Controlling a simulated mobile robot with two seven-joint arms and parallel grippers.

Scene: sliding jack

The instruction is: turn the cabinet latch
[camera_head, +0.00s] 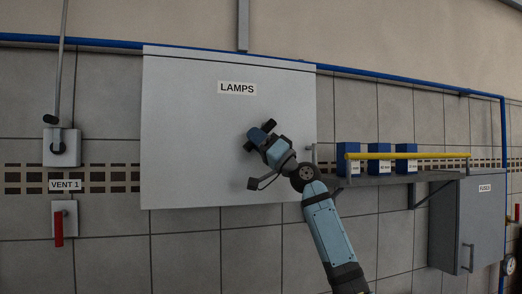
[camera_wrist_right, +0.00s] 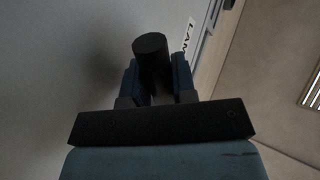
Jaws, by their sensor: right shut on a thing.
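The cabinet (camera_head: 195,130) is a large pale grey wall box labelled LAMPS. A black latch (camera_head: 269,124) shows on the right part of its front, partly hidden by my right gripper (camera_head: 258,136). In the right wrist view the latch's dark round end (camera_wrist_right: 151,44) stands between the blue fingers of my right gripper (camera_wrist_right: 158,82), which are shut on it. Black ends show on both sides of the fingers in the head view. The latch's mount on the door is hidden. My left gripper is in neither view.
A shelf (camera_head: 385,180) with blue boxes (camera_head: 404,155) and a yellow rail (camera_head: 420,156) stands to the right of the cabinet. A grey fuse cabinet (camera_head: 462,220) hangs below it. Switch boxes (camera_head: 61,146) are on the tiled wall at left.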

